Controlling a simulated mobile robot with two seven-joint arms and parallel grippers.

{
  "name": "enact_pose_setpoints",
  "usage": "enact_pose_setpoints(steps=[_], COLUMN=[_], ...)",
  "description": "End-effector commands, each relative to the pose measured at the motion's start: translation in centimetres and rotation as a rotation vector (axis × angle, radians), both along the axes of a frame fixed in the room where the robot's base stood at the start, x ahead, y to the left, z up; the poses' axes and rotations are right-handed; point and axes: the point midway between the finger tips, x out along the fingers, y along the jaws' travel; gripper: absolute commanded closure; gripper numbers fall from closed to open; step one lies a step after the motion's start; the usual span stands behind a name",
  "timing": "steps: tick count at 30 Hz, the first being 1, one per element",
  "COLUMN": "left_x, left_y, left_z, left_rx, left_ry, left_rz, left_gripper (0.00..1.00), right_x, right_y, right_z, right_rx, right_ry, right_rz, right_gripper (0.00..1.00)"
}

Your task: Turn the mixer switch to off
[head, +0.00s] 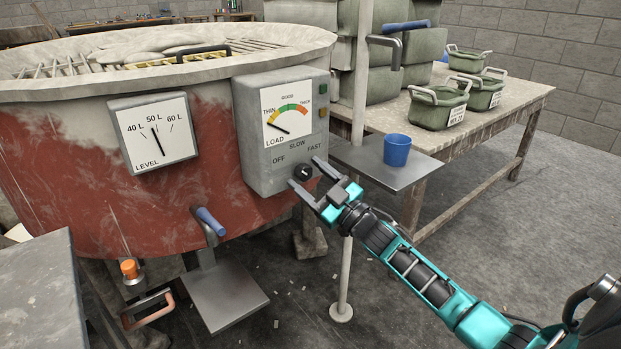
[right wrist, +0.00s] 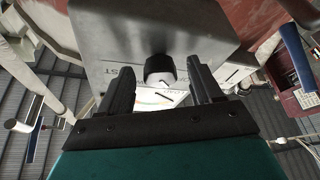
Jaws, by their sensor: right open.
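The mixer switch is a small black round knob (head: 303,171) low on the grey control box (head: 255,160), with OFF, SLOW and FAST printed around it. I cannot tell which word its pointer faces. My right gripper (head: 305,173) is open, with one finger on each side of the knob. In the right wrist view the knob (right wrist: 159,68) shows between the two dark fingers (right wrist: 161,76), with gaps on both sides. Contact with the knob is not visible. My left gripper is not in view.
A load dial (head: 288,118) sits above the knob and a level dial (head: 153,131) to its left on the red mixer drum (head: 70,175). A blue cup (head: 397,150) stands on a small metal shelf (head: 385,175) close right of my gripper. Green tubs (head: 438,107) stand on a table behind.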

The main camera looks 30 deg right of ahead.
Motion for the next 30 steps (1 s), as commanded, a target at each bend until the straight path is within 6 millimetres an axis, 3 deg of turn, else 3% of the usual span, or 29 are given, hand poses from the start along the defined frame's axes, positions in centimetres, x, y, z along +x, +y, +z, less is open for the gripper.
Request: enact_pose_setpoints(steps=[8,21,30], left_x=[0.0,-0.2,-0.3], left_y=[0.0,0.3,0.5], left_z=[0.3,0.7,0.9], left_rx=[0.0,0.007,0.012], left_ry=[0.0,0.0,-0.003], left_rz=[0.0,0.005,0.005], left_gripper=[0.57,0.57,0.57], right_x=[-1.2,-9.0,-11.6], right_y=[-0.3,-2.4,-3.1], right_z=[-0.5,-3.4,-4.4], right_rx=[0.001,0.0,0.0], right_ry=[0.004,0.004,0.001], right_rz=[0.0,-0.001,0.0], right_gripper=[0.35,0.35,0.35])
